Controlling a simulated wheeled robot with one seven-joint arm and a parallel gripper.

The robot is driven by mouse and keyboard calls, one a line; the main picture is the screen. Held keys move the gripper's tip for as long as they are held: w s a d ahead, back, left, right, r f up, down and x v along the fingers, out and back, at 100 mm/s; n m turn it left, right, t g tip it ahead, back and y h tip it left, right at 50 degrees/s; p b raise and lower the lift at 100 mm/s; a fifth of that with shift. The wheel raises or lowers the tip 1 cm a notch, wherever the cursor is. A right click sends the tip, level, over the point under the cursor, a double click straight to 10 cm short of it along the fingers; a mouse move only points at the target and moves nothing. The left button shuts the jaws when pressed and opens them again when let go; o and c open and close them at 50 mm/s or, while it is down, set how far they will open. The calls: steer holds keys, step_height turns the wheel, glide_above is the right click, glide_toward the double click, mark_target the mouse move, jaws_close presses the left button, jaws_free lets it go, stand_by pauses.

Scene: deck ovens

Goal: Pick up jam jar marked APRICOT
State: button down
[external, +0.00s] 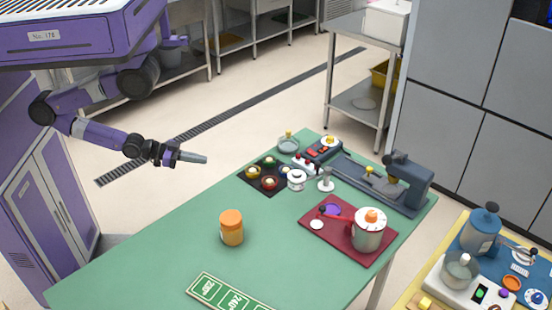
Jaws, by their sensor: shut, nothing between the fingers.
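A jam jar (232,228) with an orange lid and orange contents stands upright on the green table, left of the middle of its top. I cannot read any marking on it from here. My gripper (205,159) is shut and empty. It is in the air beyond the table's left edge, up and to the left of the jar, well apart from it, and points to the right.
A dark mat (252,185) with small round items, a white sugar-bowl-like pot (297,180) and a grey machine (405,185) are behind. A green card (228,295) lies in front. Table left of the jar is clear.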

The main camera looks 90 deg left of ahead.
steer(key=c, duration=2.1)
jaws_free()
steer(key=o, duration=1.9)
